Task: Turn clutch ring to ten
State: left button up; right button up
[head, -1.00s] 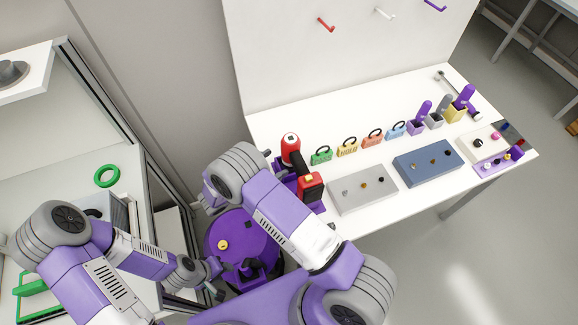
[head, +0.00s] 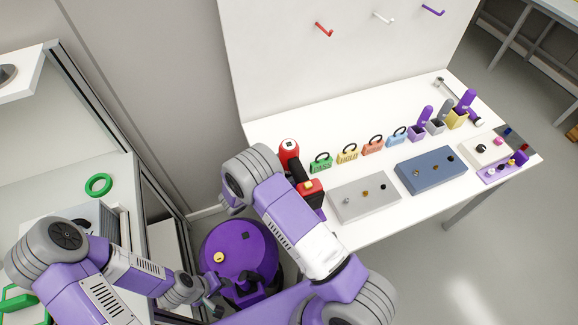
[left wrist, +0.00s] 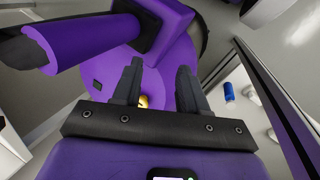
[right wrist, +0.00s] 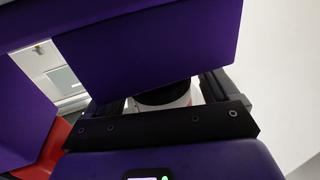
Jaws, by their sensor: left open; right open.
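The red and black drill (head: 289,150) stands at the left end of the white table in the head view. My right arm partly covers it, and its clutch ring cannot be made out there. In the right wrist view, a black round part with a white and red body (right wrist: 165,97) shows between the fingers of my right gripper (right wrist: 160,92). I cannot tell whether they touch it. Large purple surfaces hide much of that view. My left gripper (head: 210,306) is open and empty, low over my purple base; its spread fingers show in the left wrist view (left wrist: 160,82).
Several coloured padlock-like tags (head: 347,154), a grey block (head: 350,206) and a blue block (head: 410,180) with knobs stand right of the drill. Tool holders (head: 457,117) stand at the far right. A shelf with a green ring (head: 98,185) is at left.

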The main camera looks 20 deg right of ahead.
jog(key=c, duration=1)
jog(key=shift+o, duration=0.2)
jog(key=n+t+p, duration=0.1)
jog(key=t, duration=0.1)
jog(key=shift+r+n+t+y, duration=0.15)
jog(key=shift+n+t+y, duration=0.15)
jog(key=shift+n+y, duration=0.1)
jog(key=shift+n+t+y+p, duration=0.4)
jog(key=shift+n+t, duration=0.3)
jog(key=shift+t, duration=0.2)
jog(key=o, duration=1)
jog(key=shift+c, duration=0.2)
jog(key=shift+a, duration=0.1)
